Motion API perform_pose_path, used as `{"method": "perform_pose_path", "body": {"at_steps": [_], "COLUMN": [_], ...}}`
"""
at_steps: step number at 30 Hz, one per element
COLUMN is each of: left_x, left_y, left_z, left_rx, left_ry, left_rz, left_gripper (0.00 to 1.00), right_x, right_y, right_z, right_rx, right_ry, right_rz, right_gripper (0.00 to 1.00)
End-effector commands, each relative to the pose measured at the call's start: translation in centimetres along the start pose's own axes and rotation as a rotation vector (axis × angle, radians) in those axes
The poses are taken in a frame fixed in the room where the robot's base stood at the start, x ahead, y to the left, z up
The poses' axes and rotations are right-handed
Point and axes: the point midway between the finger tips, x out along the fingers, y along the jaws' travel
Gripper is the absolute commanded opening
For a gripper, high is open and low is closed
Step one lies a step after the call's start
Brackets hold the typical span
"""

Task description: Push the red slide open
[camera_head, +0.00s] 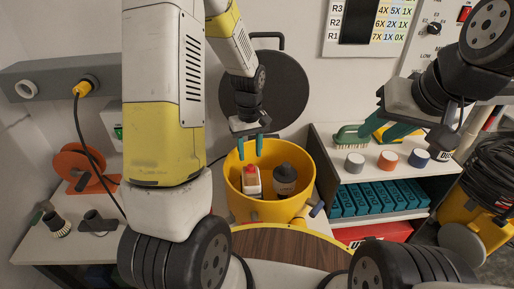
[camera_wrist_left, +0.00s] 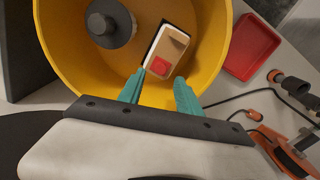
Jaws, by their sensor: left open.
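A small pale, tan-topped box (camera_wrist_left: 169,50) with a red patch (camera_wrist_left: 161,69), which may be the red slide, lies inside the yellow tub (camera_head: 238,207). In the head view the box (camera_head: 252,184) shows a red top. My left gripper (camera_head: 250,148) points down into the tub above it. In the left wrist view its teal fingertips (camera_wrist_left: 159,92) are apart, either side of the box's near end, with nothing between them. Contact cannot be told. My right gripper (camera_head: 415,128) is at the upper right by the shelf, partly hidden by its own arm.
A dark grey bottle (camera_head: 285,181) stands in the tub beside the box. A shelf (camera_head: 349,180) with three coloured jars and teal boxes is to the right. A red tray (camera_wrist_left: 251,48) and an orange reel (camera_head: 82,167) lie outside the tub.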

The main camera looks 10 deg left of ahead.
Motion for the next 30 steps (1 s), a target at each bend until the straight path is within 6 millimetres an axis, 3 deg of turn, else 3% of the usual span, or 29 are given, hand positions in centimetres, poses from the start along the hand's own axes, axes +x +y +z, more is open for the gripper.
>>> {"method": "perform_pose_path", "body": {"at_steps": [3,9,20,26,30], "left_x": [2.1,4.6,5.2,5.2,5.2], "left_y": [-0.1,-0.1,0.0,0.0,0.0], "left_z": [0.1,0.1,0.0,0.0,0.0], "left_rx": [0.001,0.000,0.000,0.001,0.001], "left_ry": [-0.004,-0.002,0.000,0.000,-0.001], "left_rz": [-0.002,-0.002,0.001,0.001,0.000], "left_gripper": [0.41,0.41,0.41,0.04,0.00], "right_x": [0.0,0.0,0.0,0.0,0.0], "right_y": [0.0,0.0,0.0,0.0,0.0], "right_z": [0.0,0.0,0.0,0.0,0.0], "right_rx": [0.000,0.000,0.000,0.000,0.000], "right_ry": [0.000,0.000,0.000,0.000,0.000], "right_rz": [0.000,0.000,0.000,0.000,0.000], "right_gripper": [0.36,0.36,0.36,0.36,0.36]}}
